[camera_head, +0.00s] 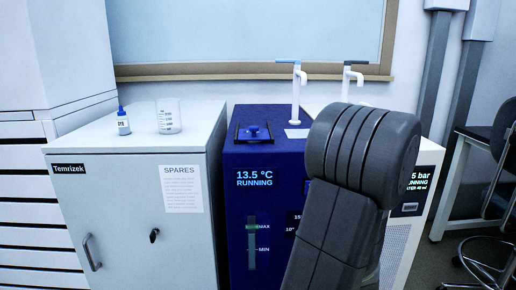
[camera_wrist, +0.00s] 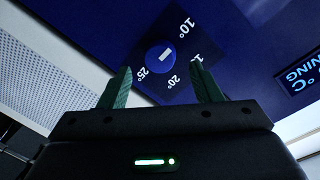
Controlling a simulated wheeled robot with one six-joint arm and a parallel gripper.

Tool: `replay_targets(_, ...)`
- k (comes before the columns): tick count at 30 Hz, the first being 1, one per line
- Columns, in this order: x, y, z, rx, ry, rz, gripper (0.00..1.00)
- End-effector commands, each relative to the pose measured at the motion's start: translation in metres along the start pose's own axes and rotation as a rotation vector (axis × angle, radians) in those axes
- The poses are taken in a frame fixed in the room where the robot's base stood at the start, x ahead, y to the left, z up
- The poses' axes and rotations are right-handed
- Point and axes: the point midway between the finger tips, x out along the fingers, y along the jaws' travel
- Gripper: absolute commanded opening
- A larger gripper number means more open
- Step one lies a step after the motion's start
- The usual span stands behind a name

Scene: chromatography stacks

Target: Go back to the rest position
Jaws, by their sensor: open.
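My gripper (camera_wrist: 160,92) shows in the wrist view with its two green fingers apart and nothing between them. Beyond the fingers is a round blue dial (camera_wrist: 160,57) with a white mark, ringed by 10°, 20° and 25° labels on a dark blue panel. I cannot tell from this view how far the fingertips are from the dial. In the head view my dark arm stands in front of the blue chiller (camera_head: 262,190) and covers part of its right side. My gripper is hidden there.
The chiller display reads 13.5 °C RUNNING. A grey cabinet (camera_head: 125,240) stands to its left, bearing a small bottle (camera_head: 123,122) and a beaker (camera_head: 168,117). A white unit (camera_head: 408,225) stands to its right. Two taps (camera_head: 297,90) rise behind. A stool (camera_head: 490,262) is at far right.

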Motion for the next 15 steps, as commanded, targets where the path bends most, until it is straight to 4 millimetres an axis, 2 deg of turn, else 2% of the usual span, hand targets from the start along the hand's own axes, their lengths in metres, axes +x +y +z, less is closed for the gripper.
replay_targets(6,0.028,0.000,0.001,0.000,0.000,-0.002,0.58)
replay_targets(15,0.038,0.000,0.000,0.001,0.000,0.000,0.58)
